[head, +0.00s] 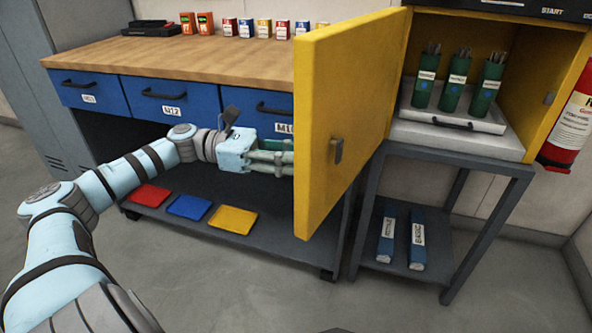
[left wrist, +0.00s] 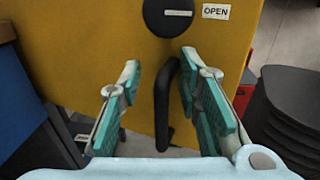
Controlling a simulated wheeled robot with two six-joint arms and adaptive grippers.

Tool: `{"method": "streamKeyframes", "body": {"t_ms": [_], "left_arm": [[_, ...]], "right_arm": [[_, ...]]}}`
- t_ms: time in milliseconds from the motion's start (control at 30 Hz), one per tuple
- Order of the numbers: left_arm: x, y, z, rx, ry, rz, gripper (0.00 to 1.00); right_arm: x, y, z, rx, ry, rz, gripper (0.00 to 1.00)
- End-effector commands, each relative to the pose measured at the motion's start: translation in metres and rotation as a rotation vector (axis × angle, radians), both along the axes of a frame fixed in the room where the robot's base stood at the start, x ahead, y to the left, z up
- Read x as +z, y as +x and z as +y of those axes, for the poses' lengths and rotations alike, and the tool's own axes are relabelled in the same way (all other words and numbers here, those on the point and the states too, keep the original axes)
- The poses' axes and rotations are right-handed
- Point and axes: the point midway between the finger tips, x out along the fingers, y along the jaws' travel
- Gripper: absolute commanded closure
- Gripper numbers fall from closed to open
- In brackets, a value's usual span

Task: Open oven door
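The yellow oven door (head: 330,90) stands swung wide open to the left of the oven (head: 543,50), its inner face with a small grey latch turned toward the head camera. My left gripper (head: 278,164) is on the door's outer side, its fingertips partly hidden by the door edge. In the left wrist view the door's outer face (left wrist: 90,40) shows a black bar handle (left wrist: 163,105) between the two spread fingers of my left gripper (left wrist: 160,80). The handle lies closer to the right-hand finger; contact cannot be told. My right gripper is not in view.
The oven holds a white tray (head: 400,125) with several green rod canisters (head: 457,88). It stands on a grey stand (head: 440,155). A workbench (head: 200,50) with blue drawers is behind my left arm. A fire extinguisher (head: 572,125) hangs at right. Front floor is clear.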

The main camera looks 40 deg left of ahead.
Motion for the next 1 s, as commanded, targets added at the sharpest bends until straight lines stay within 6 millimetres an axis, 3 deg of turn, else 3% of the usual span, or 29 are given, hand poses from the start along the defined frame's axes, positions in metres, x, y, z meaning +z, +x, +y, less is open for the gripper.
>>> {"method": "streamKeyframes", "body": {"t_ms": [200, 300, 1000], "left_arm": [[0.052, 0.001, 0.000, 0.002, -0.002, -0.003, 0.69], [0.061, 0.001, 0.000, 0.003, -0.003, -0.001, 0.69], [0.063, 0.001, 0.000, 0.003, -0.003, 0.001, 0.69]], "right_arm": [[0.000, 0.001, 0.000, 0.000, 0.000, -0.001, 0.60], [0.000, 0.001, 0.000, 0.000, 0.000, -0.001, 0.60], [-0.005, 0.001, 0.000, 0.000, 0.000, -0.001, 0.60]]}}
